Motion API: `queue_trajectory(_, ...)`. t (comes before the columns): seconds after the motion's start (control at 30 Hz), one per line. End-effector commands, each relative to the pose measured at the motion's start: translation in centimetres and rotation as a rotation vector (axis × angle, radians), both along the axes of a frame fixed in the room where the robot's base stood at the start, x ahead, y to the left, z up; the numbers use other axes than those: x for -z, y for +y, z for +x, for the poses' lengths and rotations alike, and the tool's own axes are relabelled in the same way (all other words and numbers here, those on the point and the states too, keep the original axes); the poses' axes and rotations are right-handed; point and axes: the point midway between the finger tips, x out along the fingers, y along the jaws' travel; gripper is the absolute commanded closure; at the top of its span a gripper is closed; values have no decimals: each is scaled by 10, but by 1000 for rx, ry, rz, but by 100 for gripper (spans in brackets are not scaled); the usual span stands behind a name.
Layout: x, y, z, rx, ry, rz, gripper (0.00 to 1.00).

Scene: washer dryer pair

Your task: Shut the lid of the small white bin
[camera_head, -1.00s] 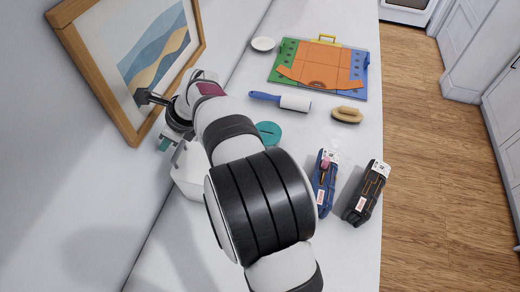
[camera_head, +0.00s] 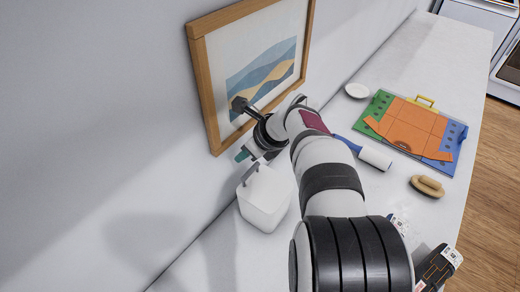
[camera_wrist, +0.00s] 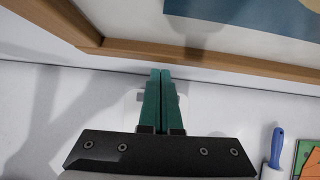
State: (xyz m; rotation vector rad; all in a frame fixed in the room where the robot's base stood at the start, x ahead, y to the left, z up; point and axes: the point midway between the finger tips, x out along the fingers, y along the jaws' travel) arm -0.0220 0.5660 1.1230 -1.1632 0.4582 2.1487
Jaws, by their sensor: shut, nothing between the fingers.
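The small white bin (camera_head: 264,205) stands on the white counter near the wall, below the framed picture, in the head view. A small grey piece shows at its top left edge; I cannot tell from this how the lid stands. My gripper (camera_head: 242,155) is above and behind the bin, near the wall, with its teal fingers shut and empty. In the wrist view my gripper (camera_wrist: 160,75) has its fingertips together, and part of the white bin (camera_wrist: 131,108) shows behind them. The fingers hide much of it, and I cannot tell whether they touch it.
The framed picture (camera_head: 207,90) is close behind my gripper. To the right on the counter are a lint roller (camera_head: 374,158), a brush (camera_head: 427,187), a coloured board (camera_head: 452,154), a white dish (camera_head: 357,91) and a dark package (camera_head: 436,268). Counter left of the bin is clear.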

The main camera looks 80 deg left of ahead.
Motion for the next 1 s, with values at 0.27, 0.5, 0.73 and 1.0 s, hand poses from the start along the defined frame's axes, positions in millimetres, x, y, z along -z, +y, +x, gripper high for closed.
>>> queue_trajectory(0.27,-67,-29,33,3,-1,6,100)
queue_trajectory(0.5,-113,-51,55,2,-2,3,100)
queue_trajectory(0.73,-123,-56,60,0,-2,2,100)
queue_trajectory(1.0,-128,-179,188,6,-198,19,100)
